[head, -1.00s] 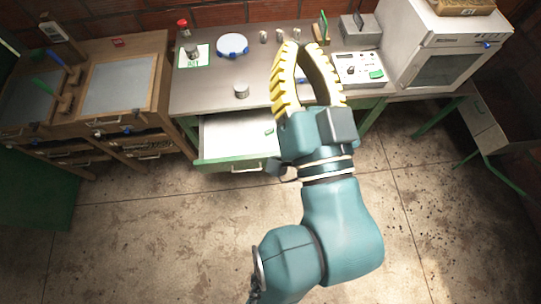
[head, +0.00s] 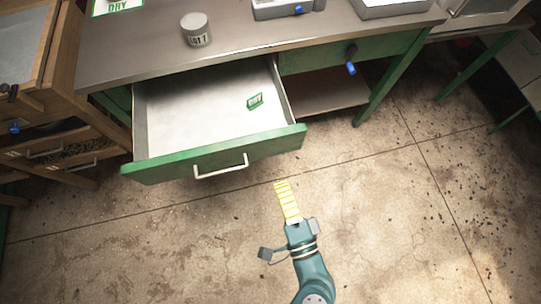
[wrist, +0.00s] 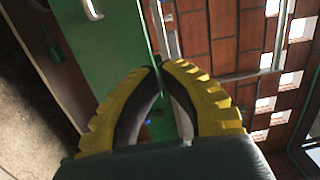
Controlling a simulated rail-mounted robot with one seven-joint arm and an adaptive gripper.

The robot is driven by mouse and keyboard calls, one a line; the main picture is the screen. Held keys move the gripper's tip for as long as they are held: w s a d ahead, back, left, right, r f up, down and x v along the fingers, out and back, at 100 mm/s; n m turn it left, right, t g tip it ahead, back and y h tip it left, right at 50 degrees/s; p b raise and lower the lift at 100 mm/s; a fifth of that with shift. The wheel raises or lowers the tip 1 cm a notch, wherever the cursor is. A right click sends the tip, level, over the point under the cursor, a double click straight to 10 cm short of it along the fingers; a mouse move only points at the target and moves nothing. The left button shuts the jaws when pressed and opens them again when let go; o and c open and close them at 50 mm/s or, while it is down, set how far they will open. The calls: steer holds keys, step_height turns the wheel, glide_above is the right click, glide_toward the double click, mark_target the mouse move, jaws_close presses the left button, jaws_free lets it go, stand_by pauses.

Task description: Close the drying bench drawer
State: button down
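The drying bench drawer (head: 212,155) is pulled well out from under the bench top. It has a green front, a white bar handle (head: 221,166) and a pale, mostly bare inside.
The bench top (head: 150,40) carries a small grey labelled jar (head: 197,30) and a grey device (head: 288,8). A wooden cabinet (head: 60,110) stands at the left. The concrete floor in front is clear.

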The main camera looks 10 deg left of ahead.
step_height(320, 180, down, 10)
steer(key=s+d+r+m+h+b, duration=0.1)
steer(key=s+d+b, duration=0.1)
steer(key=b, duration=0.4)
glide_toward(271, 150)
steer(key=x, duration=0.8)
steer(key=shift+w+a+r, duration=0.1)
steer(key=shift+w+a, duration=0.05)
steer(key=shift+w, duration=0.05)
